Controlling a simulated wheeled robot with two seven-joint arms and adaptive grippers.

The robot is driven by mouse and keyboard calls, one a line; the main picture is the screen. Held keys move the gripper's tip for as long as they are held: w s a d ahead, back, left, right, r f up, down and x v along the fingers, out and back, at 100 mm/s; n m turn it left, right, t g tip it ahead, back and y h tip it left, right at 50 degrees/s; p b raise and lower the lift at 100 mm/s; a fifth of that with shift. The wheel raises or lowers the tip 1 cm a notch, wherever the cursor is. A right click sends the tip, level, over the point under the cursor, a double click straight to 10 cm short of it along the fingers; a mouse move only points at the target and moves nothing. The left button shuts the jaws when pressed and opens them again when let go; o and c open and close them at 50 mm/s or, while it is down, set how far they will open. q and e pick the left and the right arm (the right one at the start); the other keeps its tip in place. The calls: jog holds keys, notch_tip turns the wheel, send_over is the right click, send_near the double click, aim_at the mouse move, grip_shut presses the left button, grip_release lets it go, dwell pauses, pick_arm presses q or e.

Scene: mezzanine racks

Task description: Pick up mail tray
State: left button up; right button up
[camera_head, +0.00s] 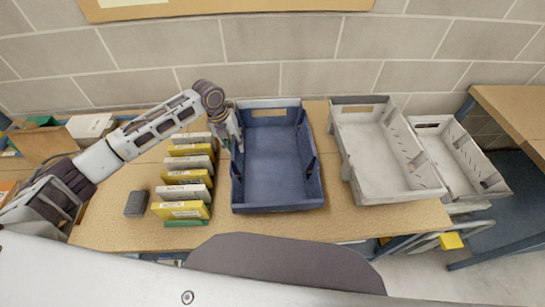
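A blue mail tray (275,207) stands on the wooden table, open side up, and looks empty. A white tray (385,188) stands to its right, and a smaller white tray (467,173) sits further right, partly past the table edge. My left gripper (233,143) is at the blue tray's left wall near its far end, pointing down. I cannot tell whether its fingers are open or closed on the wall. My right gripper is not in view.
A row of yellow and white boxes (184,190) stands left of the blue tray, with a dark block (136,204) beside it. A brick wall (300,60) rises behind the table (330,226). Cardboard boxes (40,143) are at far left.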

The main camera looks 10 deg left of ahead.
aim_at(240, 155)
pick_arm(q)
jog(key=shift+d+f, duration=0.15)
jog(key=shift+f, duration=0.45)
jog(key=shift+f, duration=0.1)
jog(key=shift+d+f, duration=0.25)
jog(key=shift+f, duration=1.05)
jog(key=shift+d+f, duration=0.25)
jog(key=shift+f, duration=1.05)
grip_shut()
jog(key=shift+w, duration=0.1)
